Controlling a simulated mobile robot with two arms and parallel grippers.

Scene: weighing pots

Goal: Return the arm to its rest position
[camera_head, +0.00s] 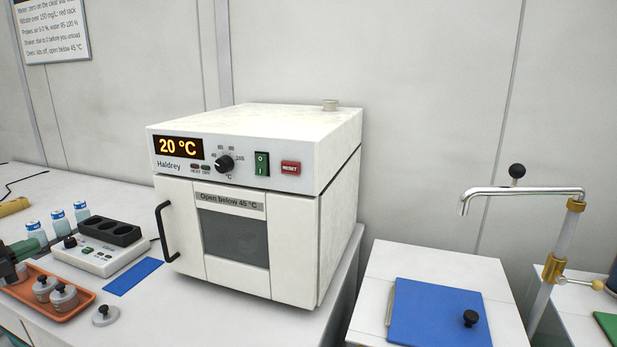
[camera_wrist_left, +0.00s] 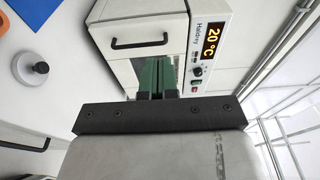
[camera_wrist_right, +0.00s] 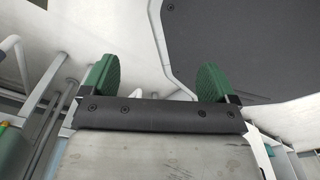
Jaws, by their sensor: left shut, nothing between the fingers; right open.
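My left gripper (camera_head: 22,251) shows at the left edge of the head view, above the orange tray. In the left wrist view its green fingers (camera_wrist_left: 158,78) are together with nothing between them, and the oven front lies beyond them. My right gripper is outside the head view. In the right wrist view its green fingers (camera_wrist_right: 156,82) stand wide apart and empty, with a large dark surface and pale surfaces beyond.
The white oven (camera_head: 238,210) reads 20 °C and its door is shut. A blue mat (camera_head: 133,276) lies before the oven. A tap (camera_head: 520,190) stands at right.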

